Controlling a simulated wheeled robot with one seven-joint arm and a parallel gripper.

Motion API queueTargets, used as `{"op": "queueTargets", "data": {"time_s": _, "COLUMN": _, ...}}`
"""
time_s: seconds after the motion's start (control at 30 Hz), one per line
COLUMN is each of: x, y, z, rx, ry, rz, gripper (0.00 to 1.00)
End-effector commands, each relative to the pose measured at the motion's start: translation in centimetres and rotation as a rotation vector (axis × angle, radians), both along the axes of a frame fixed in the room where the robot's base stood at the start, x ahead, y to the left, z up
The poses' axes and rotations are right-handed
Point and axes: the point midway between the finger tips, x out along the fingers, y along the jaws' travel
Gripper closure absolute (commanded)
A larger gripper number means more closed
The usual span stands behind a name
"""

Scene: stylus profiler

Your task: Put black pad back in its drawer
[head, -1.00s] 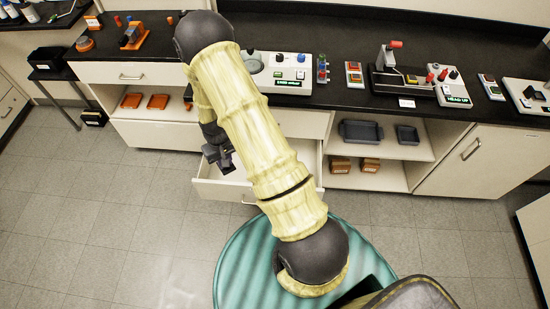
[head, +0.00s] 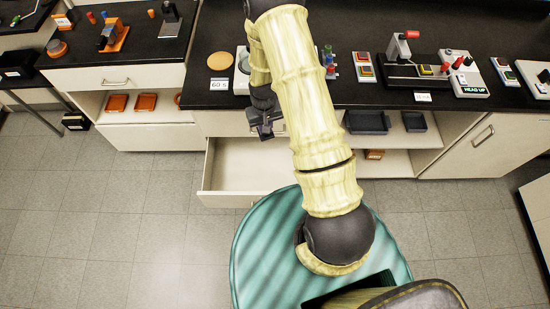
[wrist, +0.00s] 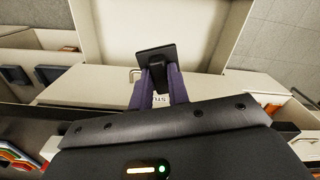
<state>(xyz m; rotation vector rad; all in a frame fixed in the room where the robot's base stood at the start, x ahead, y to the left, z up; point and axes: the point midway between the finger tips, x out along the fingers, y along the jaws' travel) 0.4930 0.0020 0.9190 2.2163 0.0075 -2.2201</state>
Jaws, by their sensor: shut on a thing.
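My gripper (wrist: 160,84) is shut on the black pad (wrist: 155,57), a dark, roughly square piece held at the fingertips in the wrist view. In the head view my gripper (head: 264,130) hangs by the back edge of an open cream drawer (head: 240,165); the pad is hard to tell apart from the dark fingers there. The drawer's pale inside (wrist: 160,22) shows beyond the pad in the wrist view. The visible part of the drawer floor looks bare. The pad appears above the drawer, not resting on its floor. My arm covers the drawer's right side.
The black counter (head: 350,85) runs above the drawer and carries devices. A cream cabinet front with a handle (wrist: 134,74) lies close to the fingers. Dark trays (head: 367,122) sit on a shelf to the right, orange trays (head: 146,102) to the left. The floor in front is clear.

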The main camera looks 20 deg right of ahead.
Motion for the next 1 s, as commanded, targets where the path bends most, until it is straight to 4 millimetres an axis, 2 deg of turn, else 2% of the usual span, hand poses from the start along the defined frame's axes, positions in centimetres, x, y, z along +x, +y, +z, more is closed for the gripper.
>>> {"op": "queueTargets", "data": {"time_s": 0.43, "x": 0.0, "y": -0.7, "z": -0.1, "rx": 0.0, "ry": 0.0, "rz": -0.015, "gripper": 1.0}}
{"op": "queueTargets", "data": {"time_s": 0.57, "x": 0.0, "y": -0.6, "z": -0.9, "rx": 0.0, "ry": 0.0, "rz": -0.019, "gripper": 1.0}}
{"op": "queueTargets", "data": {"time_s": 0.67, "x": 0.0, "y": -0.5, "z": -2.3, "rx": 0.0, "ry": 0.0, "rz": -0.025, "gripper": 1.0}}
{"op": "queueTargets", "data": {"time_s": 1.0, "x": 0.0, "y": -0.1, "z": -8.8, "rx": 0.001, "ry": 0.0, "rz": -0.079, "gripper": 1.0}}
